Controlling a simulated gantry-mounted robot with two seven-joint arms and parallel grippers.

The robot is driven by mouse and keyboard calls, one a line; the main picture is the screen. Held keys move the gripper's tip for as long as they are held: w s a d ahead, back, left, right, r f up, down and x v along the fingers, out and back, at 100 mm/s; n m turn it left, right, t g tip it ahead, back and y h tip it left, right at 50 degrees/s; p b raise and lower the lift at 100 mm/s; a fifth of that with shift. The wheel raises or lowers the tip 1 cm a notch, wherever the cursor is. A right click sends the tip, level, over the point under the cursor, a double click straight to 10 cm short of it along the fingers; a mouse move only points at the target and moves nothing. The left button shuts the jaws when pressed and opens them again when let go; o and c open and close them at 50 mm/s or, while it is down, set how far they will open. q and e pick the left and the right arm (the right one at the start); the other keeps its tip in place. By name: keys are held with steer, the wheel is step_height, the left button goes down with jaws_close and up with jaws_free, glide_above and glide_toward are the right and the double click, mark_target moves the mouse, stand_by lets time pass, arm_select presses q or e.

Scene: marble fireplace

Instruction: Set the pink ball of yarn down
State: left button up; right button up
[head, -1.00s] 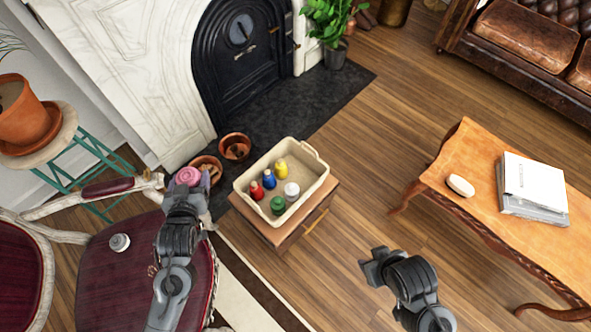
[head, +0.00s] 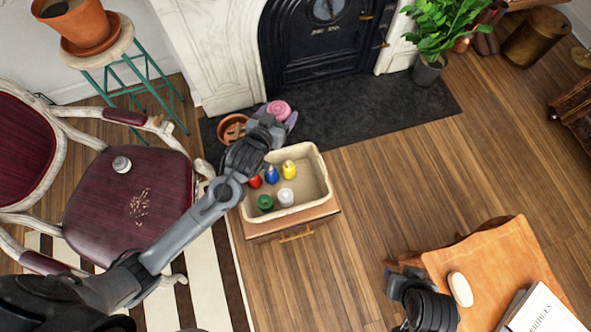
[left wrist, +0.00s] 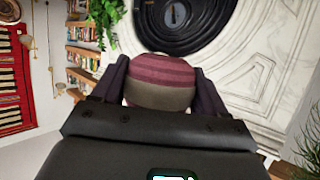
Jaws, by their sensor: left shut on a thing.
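The pink ball of yarn (head: 278,110) is in my left gripper (head: 280,116), whose fingers are shut on it from both sides. In the head view they show above the dark hearth, just beyond the cream tub. In the left wrist view the ball of yarn (left wrist: 160,80) looks striped, pink above and brownish below, between the two dark fingers (left wrist: 160,88). What lies directly under the ball is hidden by the gripper. My right gripper (head: 400,275) is empty-looking beside the wooden table; its finger opening is not clear.
The cream tub (head: 318,172) holds several coloured bottles and stands on a small wooden cabinet (head: 292,228). A terracotta bowl (head: 232,128) is left of my left gripper. The dark hearth (head: 400,112) is bare to the right. A red armchair (head: 125,200) stands left.

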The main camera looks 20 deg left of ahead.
mark_target(285, 119)
arm_select(q)
steer(key=shift+w+d+r+m+h, duration=0.2)
steer(key=shift+w+d, duration=0.1)
steer(key=shift+d, duration=0.25)
steer(key=shift+w+d+r+m+h, duration=0.1)
steer(key=shift+w+d+r+h, duration=0.15)
steer(key=shift+d, duration=0.25)
steer(key=shift+d+f+m+h, duration=0.1)
steer(key=shift+d+m+h, duration=0.2)
steer(key=shift+d, duration=0.1)
steer(key=s+d+f+m+g+h+b, duration=0.15)
steer(key=s+d+f+b, duration=0.3)
steer(key=f, duration=0.55)
steer(key=s+d+f+m+h+b, duration=0.35)
steer(key=f+b, duration=0.25)
steer(key=f, duration=0.4)
steer(key=w+a+f+b, duration=0.7)
steer(key=w+f, duration=0.2)
steer(key=f, duration=0.1)
steer(key=shift+w+f+n+b, duration=0.25)
steer(key=shift+f+n+b, duration=0.05)
steer(key=shift+b, duration=0.05)
arm_select(e)
step_height(285, 119, down, 18)
steer(key=shift+f, duration=0.15)
